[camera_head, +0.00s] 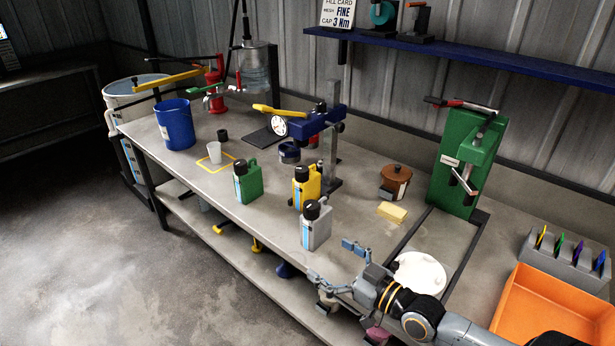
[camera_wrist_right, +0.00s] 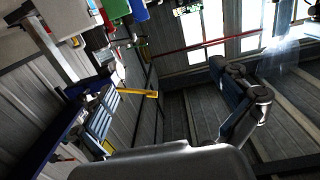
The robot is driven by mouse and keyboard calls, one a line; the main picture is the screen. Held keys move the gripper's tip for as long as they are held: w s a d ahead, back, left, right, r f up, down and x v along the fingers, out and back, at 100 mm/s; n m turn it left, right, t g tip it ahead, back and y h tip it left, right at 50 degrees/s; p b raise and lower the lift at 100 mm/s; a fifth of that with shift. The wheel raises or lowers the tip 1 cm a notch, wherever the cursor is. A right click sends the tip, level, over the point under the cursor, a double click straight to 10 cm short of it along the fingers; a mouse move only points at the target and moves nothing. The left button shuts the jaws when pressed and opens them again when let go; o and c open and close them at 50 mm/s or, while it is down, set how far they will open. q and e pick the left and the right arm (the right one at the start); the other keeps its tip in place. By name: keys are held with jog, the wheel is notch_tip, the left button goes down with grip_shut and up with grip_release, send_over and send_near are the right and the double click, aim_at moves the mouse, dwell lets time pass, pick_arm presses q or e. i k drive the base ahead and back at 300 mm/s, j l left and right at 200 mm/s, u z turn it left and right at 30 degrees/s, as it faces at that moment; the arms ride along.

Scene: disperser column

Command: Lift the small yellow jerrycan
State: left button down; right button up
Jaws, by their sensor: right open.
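The small yellow jerrycan (camera_head: 308,190) stands upright on the workbench, with a black cap and a blue-and-white label. A green jerrycan (camera_head: 249,184) stands to its left, and a grey jerrycan (camera_head: 318,232) stands nearer, partly in front of its base. My right gripper (camera_head: 333,261) is open and empty at the bench's front edge, nearer and to the right of the grey jerrycan. It is apart from the yellow jerrycan. The right wrist view is tilted, and I cannot clearly pick out the yellow jerrycan there. My left gripper does not show.
A blue press stand (camera_head: 331,150) rises just behind the yellow jerrycan. A yellow block (camera_head: 392,212), a brown pot (camera_head: 395,182) and a white plate (camera_head: 421,274) lie to the right. A green press (camera_head: 468,165) and an orange bin (camera_head: 545,306) stand further right. A blue bucket (camera_head: 176,126) stands left.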

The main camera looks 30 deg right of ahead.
aim_at(310, 190)
jog(key=i+l, duration=0.95)
jog(key=i, duration=0.1)
